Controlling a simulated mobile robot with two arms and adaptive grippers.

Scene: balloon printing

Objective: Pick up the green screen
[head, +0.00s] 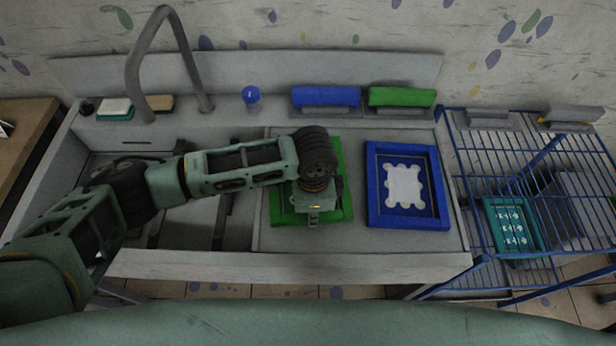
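The green screen (344,172) is a green square frame lying on the flat counter to the right of the sink. My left arm comes in from the left and reaches over it. The wrist and my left gripper (313,215) cover the screen's middle and part of its front edge. The gripper points down and its fingers are hidden, so I cannot tell whether it is open or touches the screen. My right gripper is not in view.
A blue screen (374,212) lies just right of the green one. Blue (326,96) and green (402,97) squeegees and a blue-capped jar (251,97) stand along the back ledge. A faucet (133,75) rises behind the sink.

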